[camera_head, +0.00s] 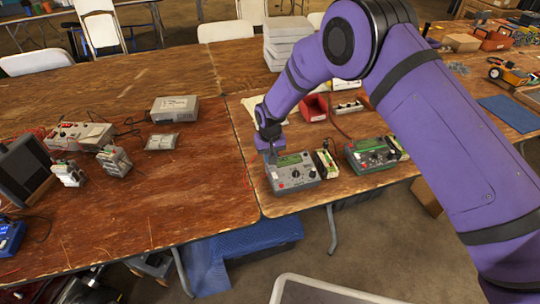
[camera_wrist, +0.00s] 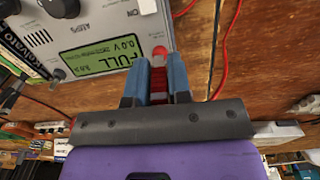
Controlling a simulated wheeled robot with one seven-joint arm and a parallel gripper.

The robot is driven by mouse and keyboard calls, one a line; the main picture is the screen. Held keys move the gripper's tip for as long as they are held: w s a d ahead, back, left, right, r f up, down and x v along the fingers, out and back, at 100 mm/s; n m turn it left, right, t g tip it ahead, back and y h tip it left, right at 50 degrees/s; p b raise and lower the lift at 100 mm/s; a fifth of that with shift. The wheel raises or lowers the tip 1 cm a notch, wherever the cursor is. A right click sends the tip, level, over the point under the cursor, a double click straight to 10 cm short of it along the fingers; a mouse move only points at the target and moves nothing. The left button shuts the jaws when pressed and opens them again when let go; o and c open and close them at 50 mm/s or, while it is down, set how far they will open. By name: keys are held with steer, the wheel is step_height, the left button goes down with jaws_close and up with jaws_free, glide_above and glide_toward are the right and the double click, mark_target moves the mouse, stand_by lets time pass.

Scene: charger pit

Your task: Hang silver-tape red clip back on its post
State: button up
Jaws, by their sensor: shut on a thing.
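My gripper (camera_head: 270,150) is above the back left corner of a grey charger (camera_head: 293,174) with a green display. In the wrist view my gripper (camera_wrist: 158,92) has its two blue fingers shut on a red clip (camera_wrist: 158,80). The clip's silver tape cannot be made out. A round red post (camera_wrist: 160,52) on the charger (camera_wrist: 120,20) shows just beyond the fingertips, in line with the clip. I cannot tell whether clip and post touch. The display (camera_wrist: 100,58) reads FULL and 0.0 V.
A second charger (camera_head: 371,154) with a green display stands to the right, with a small battery-like pack (camera_head: 327,162) between the two. A red cable (camera_wrist: 230,45) runs across the wooden table beside the charger in the wrist view.

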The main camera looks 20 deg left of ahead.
stand_by(0.4)
steer(key=o, duration=0.8)
steer(key=shift+o, duration=1)
steer(key=shift+r, duration=3.7)
